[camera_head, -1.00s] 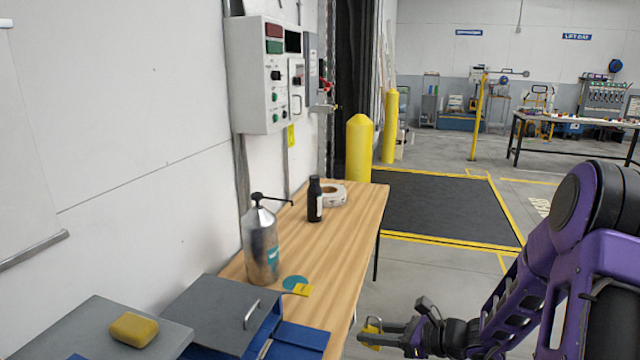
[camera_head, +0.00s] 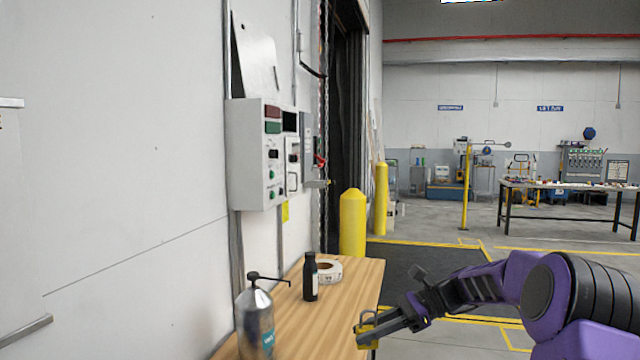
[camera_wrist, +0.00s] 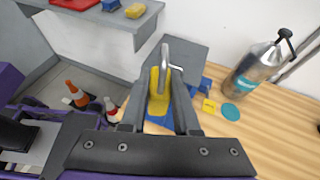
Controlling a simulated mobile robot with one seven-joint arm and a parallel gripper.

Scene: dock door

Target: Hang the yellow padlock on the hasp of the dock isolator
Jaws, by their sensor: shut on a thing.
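A control box (camera_head: 255,155) is on the wall. The wooden table (camera_head: 350,297) holds a pump bottle (camera_head: 255,325), a dark bottle (camera_head: 311,277) and a tape roll (camera_head: 328,269). Yellow bollards (camera_head: 353,225) stand behind.

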